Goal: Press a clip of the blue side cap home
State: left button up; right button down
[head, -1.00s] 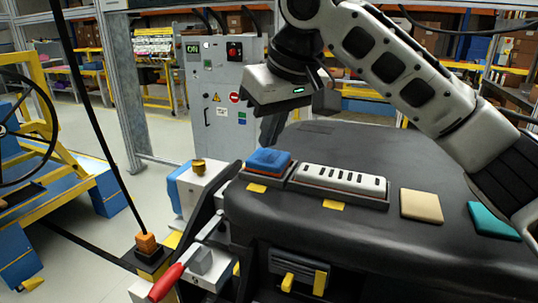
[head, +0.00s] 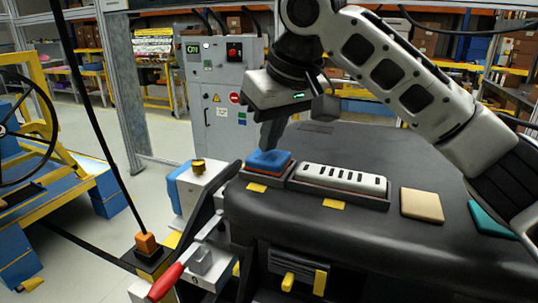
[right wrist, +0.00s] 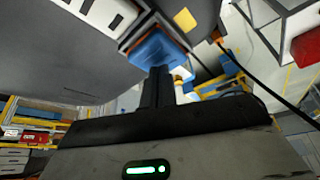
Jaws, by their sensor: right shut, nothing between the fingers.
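The blue side cap (head: 269,161) sits in its seat at the left end of the dark dashboard module (head: 300,221). An orange edge shows under the cap. My right gripper (head: 268,146) is shut and empty, pointing down, with its fingertips at the far edge of the cap. In the right wrist view the closed fingers (right wrist: 157,75) reach to the edge of the blue cap (right wrist: 155,50). I cannot tell whether the tips touch it. The clips are too small or hidden to tell. My left gripper is not in view.
A white slotted panel (head: 341,180) sits right of the cap. A tan pad (head: 422,205) and a teal pad (head: 491,219) lie farther right. A clamp with a red handle (head: 166,282) stands at the module's left front. A grey control cabinet (head: 222,98) stands behind.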

jog(key=shift+f, duration=0.75)
dwell(0.6)
dwell(0.8)
dwell(0.3)
jog(key=shift+r+p, duration=0.85)
jog(key=shift+r, duration=3.25)
